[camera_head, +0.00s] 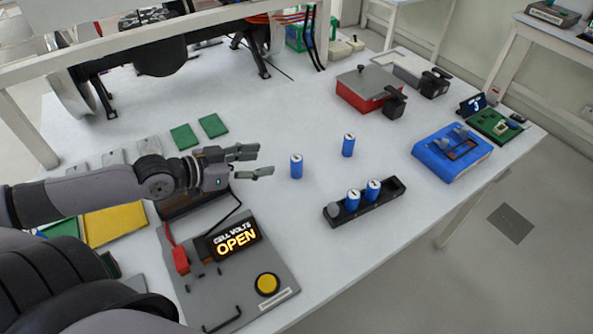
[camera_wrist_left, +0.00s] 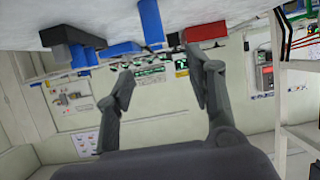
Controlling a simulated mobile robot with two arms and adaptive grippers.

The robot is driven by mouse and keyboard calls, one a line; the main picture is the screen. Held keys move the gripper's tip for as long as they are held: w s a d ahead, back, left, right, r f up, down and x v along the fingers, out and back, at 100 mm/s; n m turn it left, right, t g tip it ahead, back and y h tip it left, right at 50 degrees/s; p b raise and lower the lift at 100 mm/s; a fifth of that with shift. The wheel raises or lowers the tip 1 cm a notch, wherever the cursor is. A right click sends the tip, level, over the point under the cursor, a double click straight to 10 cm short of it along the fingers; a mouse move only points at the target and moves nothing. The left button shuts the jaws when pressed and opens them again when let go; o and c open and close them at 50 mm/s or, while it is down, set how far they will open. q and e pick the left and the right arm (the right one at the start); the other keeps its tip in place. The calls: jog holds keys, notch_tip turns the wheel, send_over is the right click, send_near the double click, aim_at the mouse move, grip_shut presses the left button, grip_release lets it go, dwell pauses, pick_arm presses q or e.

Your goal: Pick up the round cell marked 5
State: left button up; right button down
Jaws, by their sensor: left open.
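Two blue cells stand upright on the white table, the nearer cell (camera_head: 296,168) and one a little farther right (camera_head: 348,147). Two more blue cells, one on the left (camera_head: 352,201) and one on the right (camera_head: 373,191), stand in a black holder (camera_head: 395,192). Their top marks are too small to read, so I cannot tell which is 5. My left gripper (camera_head: 262,162) is open and empty, pointing right, just left of the nearer cell and apart from it. In the left wrist view, a blue cell (camera_wrist_left: 151,22) shows beyond and between the open fingers (camera_wrist_left: 160,78). My right gripper is out of view.
A grey station with an "OPEN" display (camera_head: 235,240) and yellow button (camera_head: 267,284) stands in front of my left gripper. A red box (camera_head: 369,88) and a blue device (camera_head: 440,160) stand farther right. Table around the loose cells is clear.

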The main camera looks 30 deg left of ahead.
aim_at(296, 158)
pick_arm(q)
jog(key=shift+b+x, duration=0.55)
jog(key=shift+x, duration=2.3)
jog(key=shift+s+f+p+x, duration=0.1)
jog(key=shift+f+p+x, duration=0.05)
jog(key=shift+x, duration=0.95)
jog(key=shift+s+f+p+x, duration=0.1)
jog(key=shift+f+p+x, duration=0.1)
jog(key=shift+x, duration=0.85)
jog(key=shift+s+f+p+x, duration=0.1)
jog(key=shift+p+x, duration=0.05)
jog(key=shift+x, duration=0.95)
jog(key=shift+s+d, duration=0.1)
jog(key=shift+d, duration=0.05)
jog(key=shift+c, duration=0.3)
grip_shut()
